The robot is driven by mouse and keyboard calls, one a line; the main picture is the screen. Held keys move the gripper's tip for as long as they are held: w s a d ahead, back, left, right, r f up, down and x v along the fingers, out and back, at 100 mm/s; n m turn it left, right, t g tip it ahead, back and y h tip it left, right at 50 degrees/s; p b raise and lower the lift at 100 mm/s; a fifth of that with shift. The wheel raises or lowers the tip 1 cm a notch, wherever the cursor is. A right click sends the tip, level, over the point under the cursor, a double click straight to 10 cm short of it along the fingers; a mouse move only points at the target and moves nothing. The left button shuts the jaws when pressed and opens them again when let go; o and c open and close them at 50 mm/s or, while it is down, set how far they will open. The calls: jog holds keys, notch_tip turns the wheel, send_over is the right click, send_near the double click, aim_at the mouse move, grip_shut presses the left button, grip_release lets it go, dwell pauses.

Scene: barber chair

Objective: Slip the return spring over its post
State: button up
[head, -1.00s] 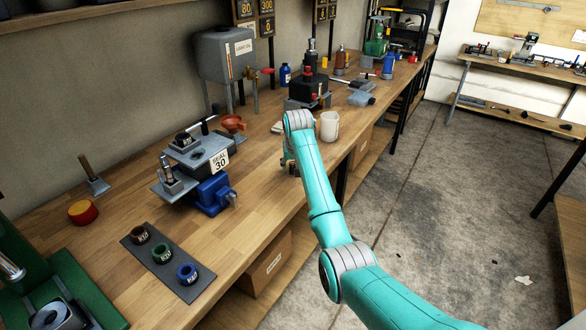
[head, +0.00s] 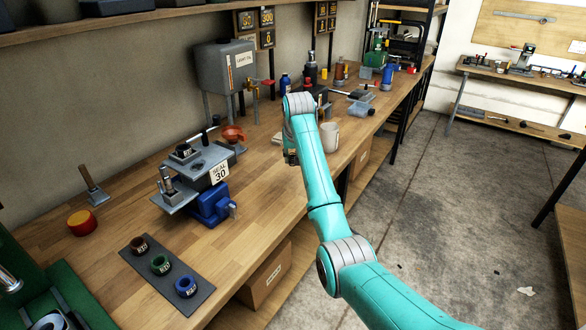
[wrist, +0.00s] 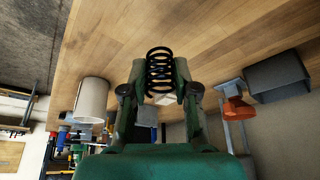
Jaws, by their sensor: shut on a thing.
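A black coil spring (wrist: 160,64) is held between the fingertips of my gripper (wrist: 160,90) in the wrist view, with its coils sticking out past the tips. In the head view my gripper (head: 291,157) is mostly hidden behind my arm, above the bench near the white cup, and the spring is not visible there. A short metal post (head: 167,178) stands on the grey plate at the left of the blue vise fixture (head: 210,204). I cannot tell whether this is the spring's post. The spring is apart from the fixture.
A white cup (head: 330,137) stands just right of my gripper. An orange funnel (head: 233,133) and a grey tank (head: 222,68) are behind the fixture. A dark mat (head: 140,263) with several coloured rings lies in front. The bench between fixture and cup is clear.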

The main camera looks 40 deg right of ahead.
notch_tip(320, 180, up, 10)
dwell(0.8)
